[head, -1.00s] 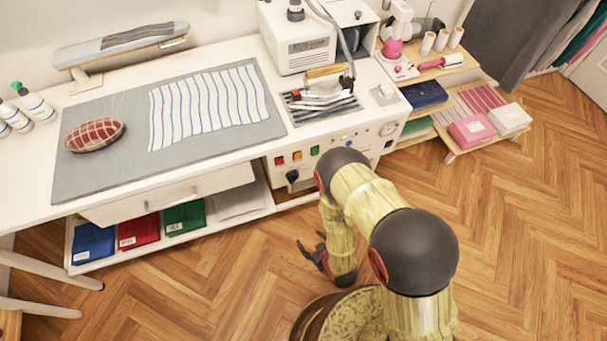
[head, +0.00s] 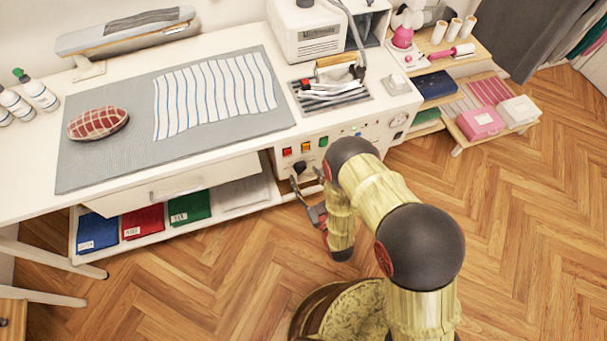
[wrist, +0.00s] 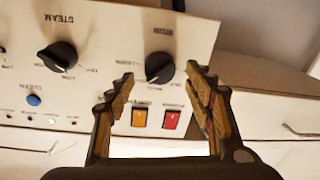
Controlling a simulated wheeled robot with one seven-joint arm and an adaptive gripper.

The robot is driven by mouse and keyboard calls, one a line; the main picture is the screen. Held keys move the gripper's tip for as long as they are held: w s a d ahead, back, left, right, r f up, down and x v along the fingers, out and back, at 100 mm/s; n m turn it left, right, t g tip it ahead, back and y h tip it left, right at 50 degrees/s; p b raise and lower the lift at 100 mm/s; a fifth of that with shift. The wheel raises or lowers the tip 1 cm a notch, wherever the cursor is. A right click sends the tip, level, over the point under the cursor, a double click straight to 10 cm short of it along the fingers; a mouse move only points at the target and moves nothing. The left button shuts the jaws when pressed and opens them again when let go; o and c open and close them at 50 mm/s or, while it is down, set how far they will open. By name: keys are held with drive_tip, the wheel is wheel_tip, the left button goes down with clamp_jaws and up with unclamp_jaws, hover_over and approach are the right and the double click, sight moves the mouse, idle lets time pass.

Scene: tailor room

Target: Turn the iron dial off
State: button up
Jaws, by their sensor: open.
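A black round dial (head: 299,168) sits on the white front panel of the ironing station, below a row of coloured buttons. In the wrist view, which shows the panel upside down, this dial (wrist: 160,67) has a light pointer line; I cannot read its lettering surely. A second black dial (wrist: 57,57), marked STEAM, is to its left. My gripper (wrist: 159,73) is open, its fingertips on either side of the first dial in the picture; I cannot tell whether they touch it. In the head view my gripper (head: 306,187) is just in front of the panel. The iron (head: 334,78) rests on its plate above.
Orange (wrist: 140,116) and red (wrist: 171,120) buttons lie close to the fingers, and a blue button (wrist: 34,100) is farther left. The white tabletop (head: 30,170) overhangs a drawer (head: 175,190) and a shelf with folded cloths. The wooden floor (head: 530,250) to the right is clear.

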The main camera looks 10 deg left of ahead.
drive_tip(key=shift+x, duration=1.05)
drive_tip(key=shift+c, duration=1.3)
drive_tip(key=c, duration=0.9)
